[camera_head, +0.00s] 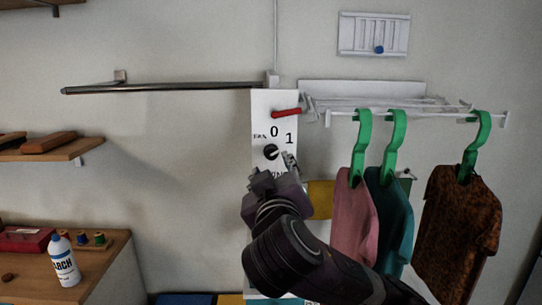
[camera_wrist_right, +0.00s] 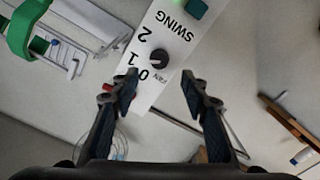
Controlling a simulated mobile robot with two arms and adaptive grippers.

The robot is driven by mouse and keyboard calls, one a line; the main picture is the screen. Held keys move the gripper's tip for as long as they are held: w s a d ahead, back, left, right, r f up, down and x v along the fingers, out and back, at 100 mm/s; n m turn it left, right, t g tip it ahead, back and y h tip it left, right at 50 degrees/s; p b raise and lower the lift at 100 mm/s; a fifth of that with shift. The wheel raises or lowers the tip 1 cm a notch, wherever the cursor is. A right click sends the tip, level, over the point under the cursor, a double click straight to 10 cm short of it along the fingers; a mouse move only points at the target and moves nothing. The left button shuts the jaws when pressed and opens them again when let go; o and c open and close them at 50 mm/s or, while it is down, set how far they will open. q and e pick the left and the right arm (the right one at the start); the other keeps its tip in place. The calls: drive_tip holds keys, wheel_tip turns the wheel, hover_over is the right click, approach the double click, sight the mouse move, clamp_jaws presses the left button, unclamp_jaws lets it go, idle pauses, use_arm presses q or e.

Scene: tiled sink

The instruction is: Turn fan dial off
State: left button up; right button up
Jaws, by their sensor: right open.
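The fan dial (camera_head: 270,152) is a dark round knob on a white upright panel (camera_head: 262,110), with "FAN", "0" and "1" printed around it. In the right wrist view the dial (camera_wrist_right: 159,57) lies ahead of the fingertips, near "0", "1", "2" and "SWING". I cannot tell which number its mark points at. My right gripper (camera_head: 284,162) is just right of and below the dial in the head view and hides the panel's lower part. In the wrist view the right gripper (camera_wrist_right: 156,88) is open and empty, its fingers apart, not around the dial. My left gripper is not in view.
A red lever (camera_head: 287,112) sits above the dial. To the right, a white drying rack (camera_head: 400,103) holds clothes on green hangers (camera_head: 393,140). A metal rail (camera_head: 165,88) runs left. A white bottle (camera_head: 64,262) stands on a wooden counter (camera_head: 100,262) at lower left.

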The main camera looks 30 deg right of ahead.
sight(271, 154)
drive_tip(key=p+x, duration=0.2)
drive_tip(key=x, duration=0.5)
drive_tip(key=shift+s+d+r, duration=0.1)
drive_tip(key=shift+r, duration=0.05)
drive_tip(key=shift+w+d, duration=0.2)
drive_tip(key=shift+w, duration=0.2)
clamp_jaws()
